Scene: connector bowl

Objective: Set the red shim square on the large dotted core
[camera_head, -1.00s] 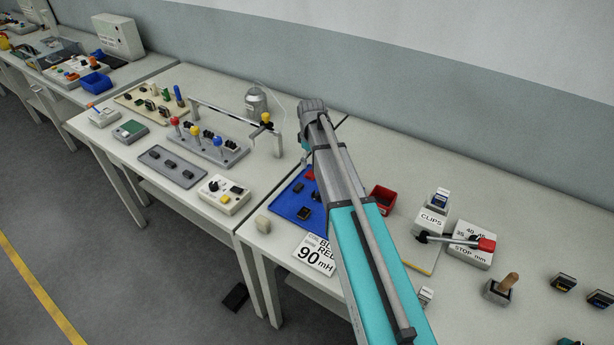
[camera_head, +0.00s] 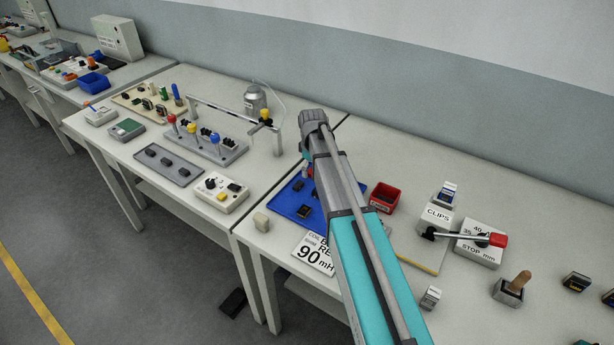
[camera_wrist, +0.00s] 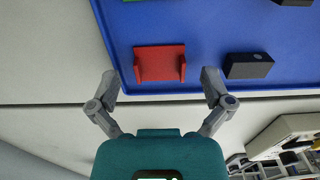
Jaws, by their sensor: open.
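In the wrist view, the red shim (camera_wrist: 160,64) lies on a blue tray (camera_wrist: 205,25) near its edge, with a short upright wall at each end. My gripper (camera_wrist: 160,82) is open, its fingers apart on either side of the shim's near edge, holding nothing. A dark block (camera_wrist: 248,66) with a small dot sits on the tray right of the shim, beside the right finger. In the head view, the blue tray (camera_head: 286,207) carries dark blocks, one at its front (camera_head: 304,211). My arm hides part of the tray and my fingers. I cannot tell which block is the large dotted core.
A card reading 90 mH (camera_head: 312,255) lies before the tray.

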